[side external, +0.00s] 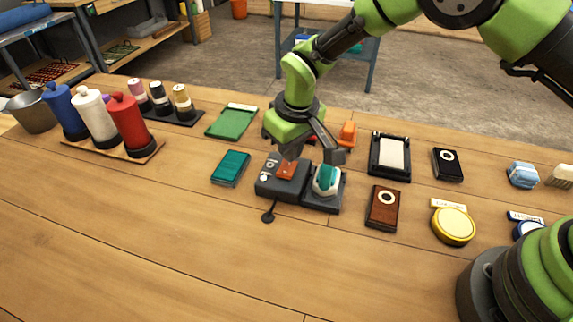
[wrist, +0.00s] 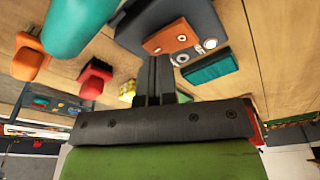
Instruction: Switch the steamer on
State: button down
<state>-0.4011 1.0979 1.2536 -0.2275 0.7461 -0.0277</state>
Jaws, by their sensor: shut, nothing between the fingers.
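The steamer is a dark grey base (side external: 267,187) on the table, with an orange switch (side external: 286,170) on its top and round light dials at its left end. A white and teal hand piece (side external: 327,180) sits in a dark stand at its right. My gripper (side external: 290,155) points down just above the orange switch. In the wrist view the shut, empty fingers (wrist: 155,68) end close to the orange switch (wrist: 168,38) on the grey base (wrist: 190,15). I cannot tell whether they touch it. The teal handle (wrist: 78,25) is at the upper left there.
A teal pad (side external: 230,168) lies left of the base, and a brown block (side external: 383,207) and yellow round tin (side external: 453,226) lie to the right. Orange and red items stand behind my gripper. Red (side external: 128,122), white and blue bottles stand far left. The front table is clear.

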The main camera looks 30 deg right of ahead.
jog(key=shift+r, duration=2.9)
jog(key=s+d+r+m+t, duration=0.1)
jog(key=s+d+r, duration=0.2)
jog(key=r, duration=0.3)
jog(key=s+d+r+m+y, duration=0.1)
jog(key=s+d+r, duration=0.15)
jog(key=r, duration=0.25)
jog(key=s+d+r+m+t, duration=0.1)
jog(key=s+d+r, duration=0.2)
jog(key=r, duration=0.3)
jog(key=s+d+r+m+t, duration=0.1)
jog(key=s+d+m, duration=0.1)
jog(key=s, duration=0.6)
jog(key=s+d+r+m+t, duration=0.1)
jog(key=s+d+m+t, duration=0.1)
jog(key=s, duration=0.6)
jog(key=shift+s+d+r+y, duration=0.3)
jog(key=shift+d+r, duration=0.05)
jog(key=shift+d, duration=0.2)
